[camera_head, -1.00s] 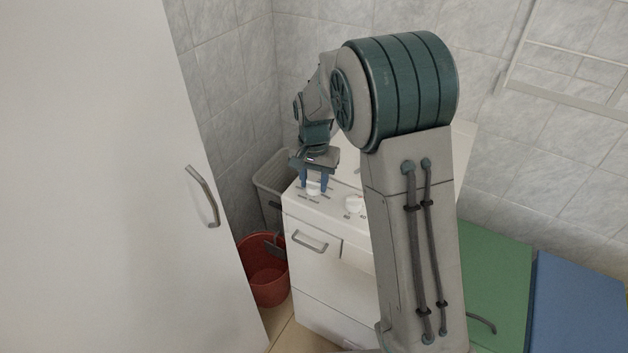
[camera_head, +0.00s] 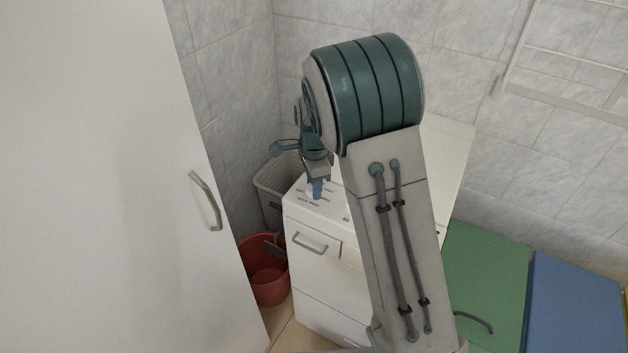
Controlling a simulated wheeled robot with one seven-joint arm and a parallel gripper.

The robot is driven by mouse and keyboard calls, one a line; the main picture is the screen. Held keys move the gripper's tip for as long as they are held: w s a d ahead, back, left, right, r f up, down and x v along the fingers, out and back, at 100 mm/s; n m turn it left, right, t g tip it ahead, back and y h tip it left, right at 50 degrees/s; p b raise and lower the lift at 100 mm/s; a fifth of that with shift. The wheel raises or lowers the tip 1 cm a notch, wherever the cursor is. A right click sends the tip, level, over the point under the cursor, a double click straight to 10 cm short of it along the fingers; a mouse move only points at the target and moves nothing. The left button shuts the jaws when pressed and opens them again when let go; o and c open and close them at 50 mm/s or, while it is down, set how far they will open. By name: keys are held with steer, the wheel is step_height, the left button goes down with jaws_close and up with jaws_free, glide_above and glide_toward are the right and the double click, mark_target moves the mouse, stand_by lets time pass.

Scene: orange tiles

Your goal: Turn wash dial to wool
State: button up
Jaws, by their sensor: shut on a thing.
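The white washing machine (camera_head: 320,277) stands in the corner, with a handled drawer front (camera_head: 312,242) at its upper left. Its sloped top panel carries small dark markings. My gripper (camera_head: 318,190) points down at the left part of that panel, its blue fingers shut on the white left dial (camera_head: 311,192), which is mostly hidden behind them. I cannot read the dial's setting or the labels. My own arm covers the middle of the panel, and the second dial is almost wholly hidden behind it.
A red bucket (camera_head: 266,285) and a light grey basket (camera_head: 268,183) stand left of the machine. A white cabinet door (camera_head: 100,180) with a metal handle (camera_head: 206,200) fills the left. Green (camera_head: 488,290) and blue (camera_head: 578,305) panels lie at the right.

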steer(key=shift+r+m+p, duration=0.1)
steer(key=shift+m+p, duration=0.45)
steer(key=shift+m, duration=0.95)
steer(key=o, duration=1)
step_height(320, 180, up, 14)
steer(key=shift+f+b, duration=0.15)
steer(key=shift+b, duration=0.15)
